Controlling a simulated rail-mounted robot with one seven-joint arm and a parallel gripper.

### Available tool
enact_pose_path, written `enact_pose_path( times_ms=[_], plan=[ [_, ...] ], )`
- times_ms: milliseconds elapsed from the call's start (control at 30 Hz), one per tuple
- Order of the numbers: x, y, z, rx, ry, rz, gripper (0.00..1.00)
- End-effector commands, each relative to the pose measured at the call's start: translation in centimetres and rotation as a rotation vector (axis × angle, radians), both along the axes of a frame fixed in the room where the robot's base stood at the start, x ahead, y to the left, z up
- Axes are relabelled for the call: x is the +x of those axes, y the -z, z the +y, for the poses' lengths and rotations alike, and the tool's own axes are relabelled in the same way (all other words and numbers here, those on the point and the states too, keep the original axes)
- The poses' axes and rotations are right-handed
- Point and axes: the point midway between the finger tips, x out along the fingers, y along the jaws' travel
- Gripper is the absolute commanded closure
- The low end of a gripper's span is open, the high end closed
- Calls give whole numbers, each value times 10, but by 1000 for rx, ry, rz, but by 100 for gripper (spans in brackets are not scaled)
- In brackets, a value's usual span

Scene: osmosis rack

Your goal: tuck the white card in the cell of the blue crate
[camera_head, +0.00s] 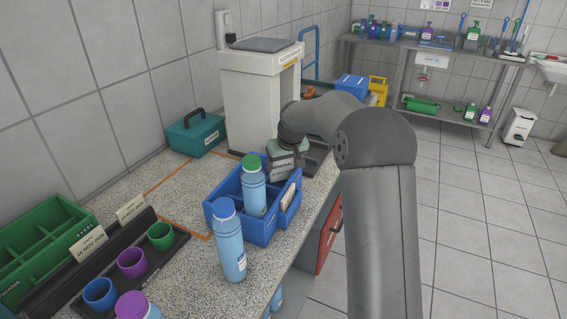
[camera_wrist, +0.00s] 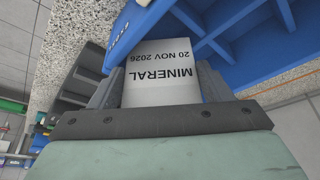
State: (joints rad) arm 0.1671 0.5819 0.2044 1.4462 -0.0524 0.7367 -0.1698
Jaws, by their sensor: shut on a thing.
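The white card (camera_wrist: 160,78), printed "MINERAL" and "20 NOV 2026", is between the fingers of my gripper (camera_wrist: 160,90) in the wrist view. My gripper is shut on it. The card's far end points at the blue crate (camera_wrist: 245,62) and overlaps its edge in the picture; I cannot tell whether they touch. In the head view my gripper (camera_head: 286,158) is at the back right corner of the blue crate (camera_head: 224,218), with the card (camera_head: 283,167) showing near the rim. A green-capped bottle (camera_head: 253,188) stands in the crate. The inside of the right cell is mostly hidden.
A blue-capped bottle (camera_head: 230,245) stands in front of the crate. Green, purple and blue cups (camera_head: 131,263) and a green crate (camera_head: 45,240) are at the left. A teal toolbox (camera_head: 196,136) and a white machine (camera_head: 250,95) stand behind. The counter left of the crate is clear.

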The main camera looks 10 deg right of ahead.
Motion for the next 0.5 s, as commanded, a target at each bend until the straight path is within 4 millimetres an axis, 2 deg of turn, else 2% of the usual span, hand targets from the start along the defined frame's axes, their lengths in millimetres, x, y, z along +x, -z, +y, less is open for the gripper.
enact_pose_path(
  times_ms=[500],
  plan=[
    [0, -6, 0, 0, 0, -1, 50]
  ],
)
